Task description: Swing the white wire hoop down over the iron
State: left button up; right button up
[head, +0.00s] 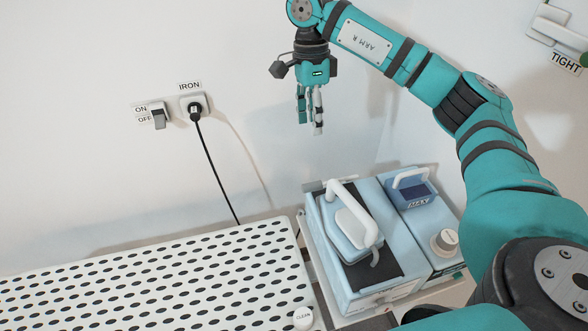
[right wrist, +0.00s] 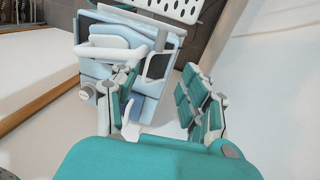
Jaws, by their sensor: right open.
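The pale blue iron (head: 346,231) with its thick white handle lies on the dark top of a light blue station. It also shows in the right wrist view (right wrist: 108,42), partly behind a finger. My right gripper (head: 310,124) points down, open and empty, high above the station near the wall. My left gripper is out of view.
A white perforated board (head: 150,275) lies left of the station. A black cord (head: 215,180) runs down from the wall outlet. The air around my right gripper is clear.

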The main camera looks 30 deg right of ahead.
send_near(311, 183)
jog(key=f, duration=0.3)
jog(key=s+f+p, duration=0.1)
jog(key=f, duration=0.2)
jog(key=f+p, duration=0.1)
jog(key=f, duration=0.2)
jog(key=shift+s+f, duration=0.2)
jog(key=shift+s, duration=0.1)
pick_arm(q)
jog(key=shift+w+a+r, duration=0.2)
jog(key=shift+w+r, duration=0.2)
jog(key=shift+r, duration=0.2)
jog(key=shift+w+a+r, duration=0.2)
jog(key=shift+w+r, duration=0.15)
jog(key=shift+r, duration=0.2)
pick_arm(e)
jog(key=shift+a, duration=0.1)
jog(key=shift+c, duration=0.4)
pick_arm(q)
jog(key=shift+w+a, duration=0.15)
pick_arm(e)
grip_shut()
